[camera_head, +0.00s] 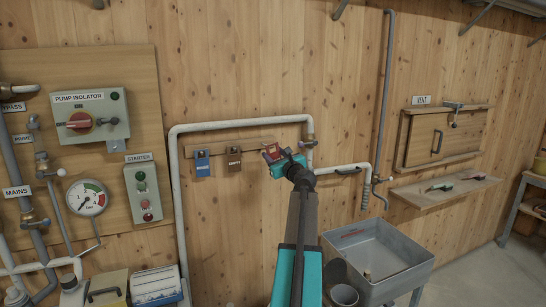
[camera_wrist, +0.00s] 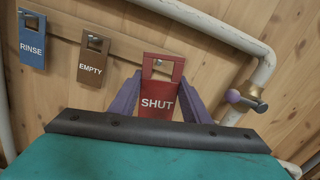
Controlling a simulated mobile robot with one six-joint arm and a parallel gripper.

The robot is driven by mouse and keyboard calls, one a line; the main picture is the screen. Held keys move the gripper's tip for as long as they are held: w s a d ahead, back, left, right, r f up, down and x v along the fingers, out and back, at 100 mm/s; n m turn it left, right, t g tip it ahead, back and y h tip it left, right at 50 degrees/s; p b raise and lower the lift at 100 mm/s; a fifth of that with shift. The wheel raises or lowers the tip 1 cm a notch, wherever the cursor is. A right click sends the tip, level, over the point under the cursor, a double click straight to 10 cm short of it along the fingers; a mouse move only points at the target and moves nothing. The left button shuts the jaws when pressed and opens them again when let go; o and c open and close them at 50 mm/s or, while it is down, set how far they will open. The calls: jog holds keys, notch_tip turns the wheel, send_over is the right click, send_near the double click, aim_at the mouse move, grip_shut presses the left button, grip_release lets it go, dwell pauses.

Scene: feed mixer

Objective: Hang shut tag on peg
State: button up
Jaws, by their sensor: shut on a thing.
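The red SHUT tag (camera_wrist: 158,90) is upright between the two purple fingers of my gripper (camera_wrist: 158,108) in the wrist view, and the gripper is shut on it. The tag has a square opening near its top, in front of the wooden peg rail (camera_wrist: 112,47). The pegs are too small to make out clearly there.
The blue RINSE tag (camera_wrist: 32,40) and brown EMPTY tag (camera_wrist: 94,60) hang on the rail to the left. A pale pipe (camera_wrist: 225,35) with a brass, purple-knobbed valve (camera_wrist: 245,97) is close on the right. A grey metal sink (camera_head: 375,255) stands below right.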

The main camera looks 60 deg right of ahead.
aim_at(263, 147)
jog(key=shift+w+d, duration=0.1)
jog(key=shift+f+b+x, duration=0.15)
jog(key=shift+f+x, duration=0.05)
jog(key=shift+x, duration=1.05)
jog(key=shift+f+b+x, duration=0.15)
jog(key=shift+x, duration=1.05)
jog(key=shift+f+b+x, duration=0.15)
jog(key=shift+f+x, duration=0.05)
jog(key=shift+x, duration=1.05)
jog(key=shift+w+d+f, duration=0.15)
jog(key=shift+w+d, duration=0.05)
jog(key=shift+w, duration=0.05)
jog(key=shift+w+b, duration=0.2)
jog(key=shift+b, duration=0.15)
jog(key=o, duration=1.1)
jog(key=shift+r, duration=0.2)
jog(key=shift+s+a, duration=0.1)
jog(key=shift+s, duration=0.05)
